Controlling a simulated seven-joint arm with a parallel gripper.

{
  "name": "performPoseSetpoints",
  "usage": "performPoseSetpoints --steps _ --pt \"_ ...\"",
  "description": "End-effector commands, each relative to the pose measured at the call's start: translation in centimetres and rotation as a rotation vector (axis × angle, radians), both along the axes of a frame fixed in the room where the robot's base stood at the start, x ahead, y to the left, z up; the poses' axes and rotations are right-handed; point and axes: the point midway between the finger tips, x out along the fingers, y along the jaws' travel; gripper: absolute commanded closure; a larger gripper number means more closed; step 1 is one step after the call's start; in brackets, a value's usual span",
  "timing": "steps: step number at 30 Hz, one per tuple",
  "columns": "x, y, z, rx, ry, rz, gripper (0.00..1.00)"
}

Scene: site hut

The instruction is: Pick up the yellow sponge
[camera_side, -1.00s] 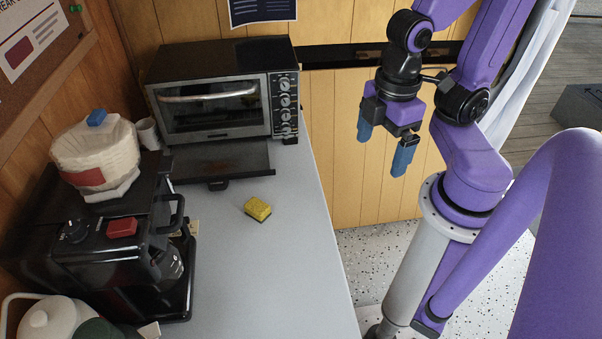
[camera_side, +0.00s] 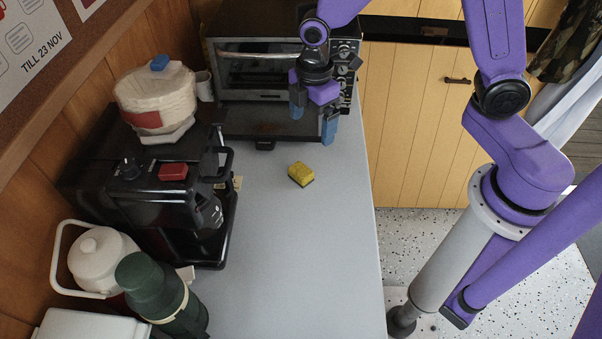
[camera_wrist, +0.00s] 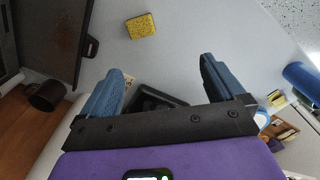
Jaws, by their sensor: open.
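The yellow sponge (camera_side: 301,174) lies on the grey counter (camera_side: 290,270), in front of the toaster oven. It also shows at the top of the wrist view (camera_wrist: 140,26), beyond the fingertips and between their lines. My gripper (camera_side: 312,122) is above the counter near the oven's right front, with blue fingers pointing down. Its two fingers are apart in the wrist view (camera_wrist: 155,85), with nothing between them. The sponge is clear of both fingers.
The toaster oven (camera_side: 262,75) stands behind, its tray (camera_side: 240,118) out in front. A black coffee machine (camera_side: 140,185) is on the left, with a filter stack (camera_side: 155,95) on top. A white kettle (camera_side: 100,262) and green flask (camera_side: 150,285) stand front left. The counter around the sponge is clear.

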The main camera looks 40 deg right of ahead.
Motion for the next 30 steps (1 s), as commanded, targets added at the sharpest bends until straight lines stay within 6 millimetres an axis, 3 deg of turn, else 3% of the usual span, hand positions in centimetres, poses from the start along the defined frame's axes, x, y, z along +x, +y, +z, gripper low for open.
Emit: performPoseSetpoints --steps 3,9,14,30 --pt "2.6 -0.2 -2.0 -0.004 0.005 0.042 0.04" --pt "4.4 -0.5 -3.5 -0.004 0.005 0.084 0.04" --pt "4.5 -0.6 -5.0 -0.005 0.007 0.089 0.04" --pt "4.4 -0.7 -13.6 -0.006 0.008 0.087 0.04"
